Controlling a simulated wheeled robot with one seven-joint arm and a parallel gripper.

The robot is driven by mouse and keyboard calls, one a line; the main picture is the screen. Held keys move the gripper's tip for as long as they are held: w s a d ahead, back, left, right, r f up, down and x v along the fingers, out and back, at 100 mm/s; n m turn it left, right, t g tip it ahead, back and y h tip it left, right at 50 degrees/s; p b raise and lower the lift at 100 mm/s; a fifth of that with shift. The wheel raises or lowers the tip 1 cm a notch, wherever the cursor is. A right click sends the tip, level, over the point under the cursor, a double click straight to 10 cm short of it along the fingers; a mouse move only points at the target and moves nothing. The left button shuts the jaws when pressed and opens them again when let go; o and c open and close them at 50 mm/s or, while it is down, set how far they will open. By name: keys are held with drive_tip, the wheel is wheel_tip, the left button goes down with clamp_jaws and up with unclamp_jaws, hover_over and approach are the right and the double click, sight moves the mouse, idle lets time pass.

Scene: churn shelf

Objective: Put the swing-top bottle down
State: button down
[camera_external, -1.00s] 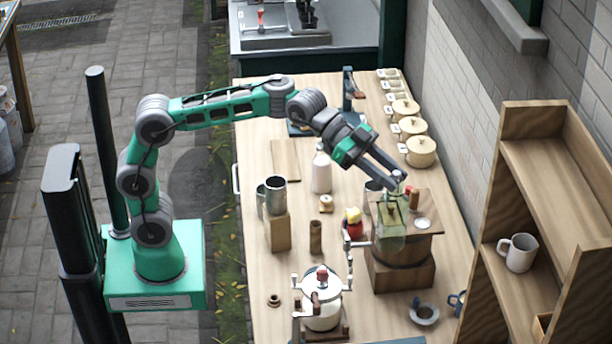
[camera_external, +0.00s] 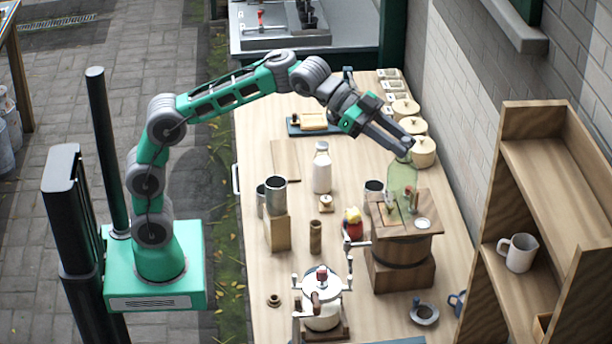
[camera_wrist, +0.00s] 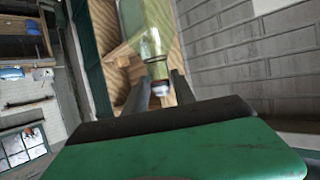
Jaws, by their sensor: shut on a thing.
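The swing-top bottle (camera_external: 403,178) is clear pale green glass. My gripper (camera_external: 405,147) is shut on its neck at the top, and the bottle hangs below the fingers, roughly upright. In the external view it overlaps the far side of the wooden churn box (camera_external: 405,247); I cannot tell its exact height over the table. In the wrist view the bottle's green body (camera_wrist: 140,25) leads down to its pale stopper (camera_wrist: 160,88) between my fingers (camera_wrist: 158,92).
Lidded cream pots (camera_external: 422,153) stand along the wall side. A white bottle (camera_external: 322,168), a metal cup (camera_external: 374,190) and a red-and-yellow item (camera_external: 352,221) stand on the wooden table (camera_external: 350,270). A wooden shelf (camera_external: 545,165) with a white mug (camera_external: 518,252) is at right.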

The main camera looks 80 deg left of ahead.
drive_tip(key=w+a+r+n+t+y, duration=0.1)
drive_tip(key=w+a+n+y, duration=0.25)
drive_tip(key=a, duration=0.55)
drive_tip(key=w+a+n+t+y+b, duration=0.1)
drive_tip(key=w+a+n+y, duration=0.2)
drive_tip(key=a, duration=0.6)
drive_tip(key=w+a+r+n+t+y, duration=0.1)
drive_tip(key=w+a+n+y, duration=0.2)
drive_tip(key=a, duration=0.7)
drive_tip(key=s+a+f+n+g+y+b, duration=0.1)
drive_tip(key=s+a+n+y, duration=0.15)
drive_tip(key=a, duration=0.65)
drive_tip(key=s+a+f+n+g+y, duration=0.1)
drive_tip(key=s+a+n+g+y, duration=0.15)
drive_tip(key=a, duration=0.75)
drive_tip(key=s+a+n+g+y+b, duration=0.1)
drive_tip(key=s+a+n+y, duration=0.2)
drive_tip(key=a, duration=0.6)
wheel_tip(320, 180, down, 36)
drive_tip(key=p, duration=0.2)
drive_tip(key=shift+w+m+p, duration=0.3)
drive_tip(key=shift+m, duration=0.15)
drive_tip(key=shift+d+f+y, duration=0.1)
drive_tip(key=shift+f+y, duration=0.05)
drive_tip(key=shift+y, duration=0.1)
